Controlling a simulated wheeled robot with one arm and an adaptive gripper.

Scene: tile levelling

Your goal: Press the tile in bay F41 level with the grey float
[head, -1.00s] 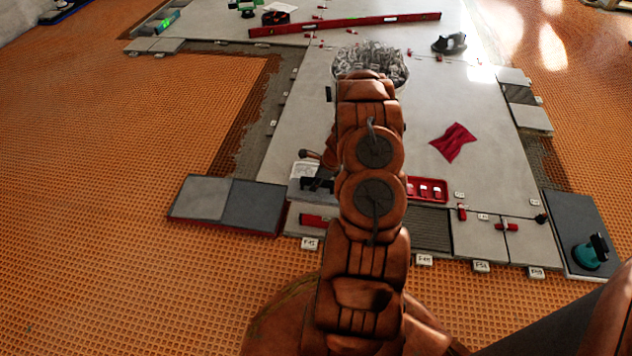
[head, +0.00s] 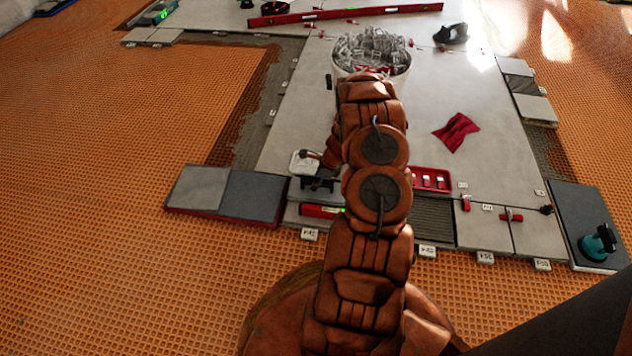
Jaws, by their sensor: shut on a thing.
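My gripper (head: 325,172) is small and dark, partly hidden behind my own arm, over the front-left part of the tiled floor. It is shut on the grey float (head: 317,184), of which mostly a dark handle shows. I cannot tell whether the float touches the tile below. The front-left bay tile (head: 295,217) lies beside and below it, with a bay label (head: 309,234) at its front edge that is too small to read surely. A red level (head: 320,211) with a green light lies on this tile. My arm hides its right side.
A bucket of clips (head: 372,50), a red tray (head: 430,179) and a red cloth (head: 456,132) are on the tiles. A grey board (head: 255,197) lies left; a teal suction cup (head: 598,243) stands right.

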